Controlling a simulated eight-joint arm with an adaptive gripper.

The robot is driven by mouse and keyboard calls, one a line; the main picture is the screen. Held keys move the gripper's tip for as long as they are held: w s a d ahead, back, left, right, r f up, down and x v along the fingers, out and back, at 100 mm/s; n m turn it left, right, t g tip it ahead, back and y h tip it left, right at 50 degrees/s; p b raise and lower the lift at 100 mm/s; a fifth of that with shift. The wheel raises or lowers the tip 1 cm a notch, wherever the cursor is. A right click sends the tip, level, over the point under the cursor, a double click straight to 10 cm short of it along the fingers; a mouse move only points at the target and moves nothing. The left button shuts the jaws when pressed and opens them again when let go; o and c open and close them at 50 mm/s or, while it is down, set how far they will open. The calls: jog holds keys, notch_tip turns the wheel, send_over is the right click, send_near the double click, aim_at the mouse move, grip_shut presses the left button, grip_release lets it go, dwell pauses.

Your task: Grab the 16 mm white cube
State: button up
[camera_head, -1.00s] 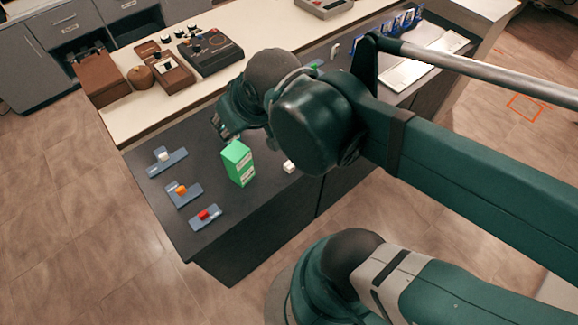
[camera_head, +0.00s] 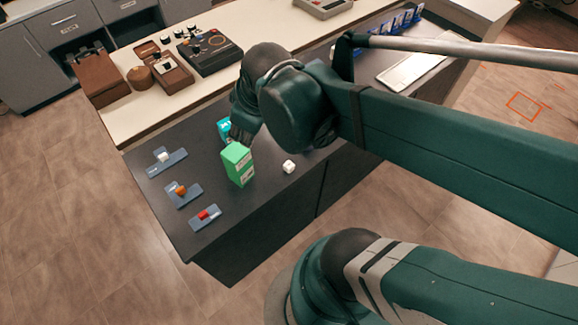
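A white cube (camera_head: 289,167) lies on the dark countertop, to the right of a green box. Another small white piece (camera_head: 163,157) sits on the rearmost blue-grey holder at the left. Neither shows a readable size, so I cannot tell which is 16 mm. My gripper (camera_head: 239,140) points down just behind the upright green box (camera_head: 237,164), to the left of and farther back than the loose white cube. Its fingertips are small and dark, partly hidden by the box, and I cannot tell whether they are open or touch anything.
A teal box (camera_head: 224,129) stands close beside my gripper at its left. Two more holders carry an orange piece (camera_head: 180,190) and a red piece (camera_head: 203,215). The dark countertop (camera_head: 225,235) is bare at its front. Brown boxes and a dark device (camera_head: 209,51) stand on the pale counter.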

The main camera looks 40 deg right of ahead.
jog(key=d+f+n+g, duration=0.2)
jog(key=d+f+n, duration=0.2)
jog(key=f+n, duration=0.2)
jog(key=n+g, duration=0.3)
jog(key=n, duration=0.5)
send_over(286, 167)
jog(key=shift+f, duration=3.9)
jog(key=shift+f, duration=1.3)
jog(key=shift+f+b, duration=0.1)
jog(key=shift+b, duration=0.2)
jog(key=shift+f+b, duration=0.95)
jog(key=shift+f, duration=1.55)
jog(key=shift+c, duration=0.6)
